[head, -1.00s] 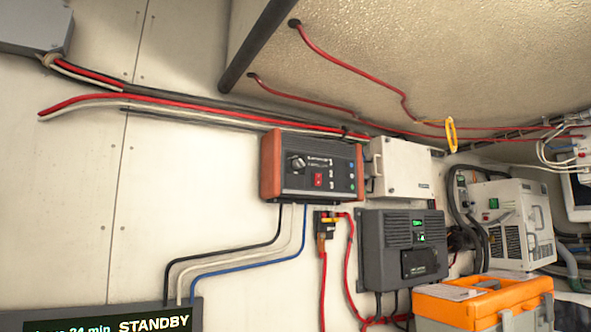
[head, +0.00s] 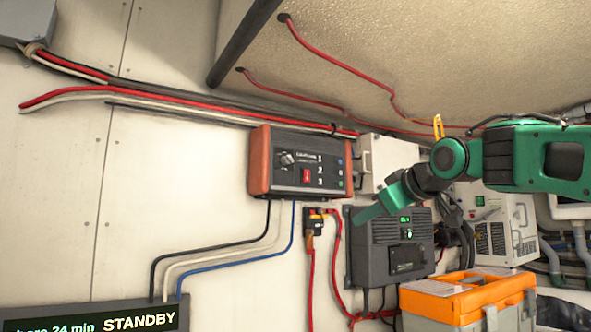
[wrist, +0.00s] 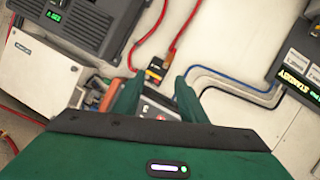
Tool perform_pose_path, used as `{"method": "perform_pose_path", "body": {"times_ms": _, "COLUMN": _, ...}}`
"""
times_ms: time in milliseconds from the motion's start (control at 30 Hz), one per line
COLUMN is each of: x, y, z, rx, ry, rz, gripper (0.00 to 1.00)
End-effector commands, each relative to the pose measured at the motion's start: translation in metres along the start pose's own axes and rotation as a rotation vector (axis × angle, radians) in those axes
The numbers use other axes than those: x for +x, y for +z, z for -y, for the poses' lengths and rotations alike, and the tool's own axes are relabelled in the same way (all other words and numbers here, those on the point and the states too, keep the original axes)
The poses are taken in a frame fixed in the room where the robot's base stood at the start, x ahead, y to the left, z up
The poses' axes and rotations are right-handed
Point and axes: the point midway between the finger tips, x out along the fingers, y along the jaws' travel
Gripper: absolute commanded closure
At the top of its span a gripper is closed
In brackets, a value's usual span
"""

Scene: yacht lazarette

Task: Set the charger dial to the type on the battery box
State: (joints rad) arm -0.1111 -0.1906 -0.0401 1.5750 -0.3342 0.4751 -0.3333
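The charger is a black box with orange-brown end caps (head: 260,160) on the wall. Its black dial (head: 286,159) sits at the upper left of the face, with the numbers 1, 2 and 3 to its right. I cannot tell where the dial points. An orange-lidded box (head: 455,309) stands at the lower right with a paper on top; whether it is the battery box I cannot tell, and no type is readable. My gripper (wrist: 158,88) is open and empty in the wrist view, its fingers apart, with part of the charger (wrist: 152,113) showing between them. The dial is hidden there.
A white box (head: 375,165) and a dark grey unit (head: 365,262) with a green display are close to my arm. Red cables and a breaker (head: 314,222) hang below the charger. A STANDBY display (head: 90,322) is at lower left.

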Motion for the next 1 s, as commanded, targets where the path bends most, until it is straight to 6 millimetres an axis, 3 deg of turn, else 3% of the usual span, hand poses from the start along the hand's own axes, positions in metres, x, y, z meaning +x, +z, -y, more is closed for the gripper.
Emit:
{"method": "perform_pose_path", "body": {"times_ms": 33, "x": 0.001, "y": -0.042, "z": 0.011, "rx": -0.054, "ry": -0.021, "rz": -0.084, "gripper": 0.62}}
{"method": "perform_pose_path", "body": {"times_ms": 100, "x": -0.002, "y": -0.091, "z": 0.025, "rx": -0.12, "ry": -0.044, "rz": -0.187, "gripper": 0.62}}
{"method": "perform_pose_path", "body": {"times_ms": 200, "x": -0.011, "y": -0.141, "z": 0.043, "rx": -0.188, "ry": -0.067, "rz": -0.3, "gripper": 0.62}}
{"method": "perform_pose_path", "body": {"times_ms": 300, "x": -0.019, "y": -0.169, "z": 0.053, "rx": -0.227, "ry": -0.078, "rz": -0.366, "gripper": 0.62}}
{"method": "perform_pose_path", "body": {"times_ms": 533, "x": -0.007, "y": -0.186, "z": 0.059, "rx": -0.242, "ry": -0.084, "rz": -0.393, "gripper": 0.62}}
{"method": "perform_pose_path", "body": {"times_ms": 1000, "x": 0.061, "y": -0.212, "z": 0.067, "rx": -0.241, "ry": -0.082, "rz": -0.391, "gripper": 0.62}}
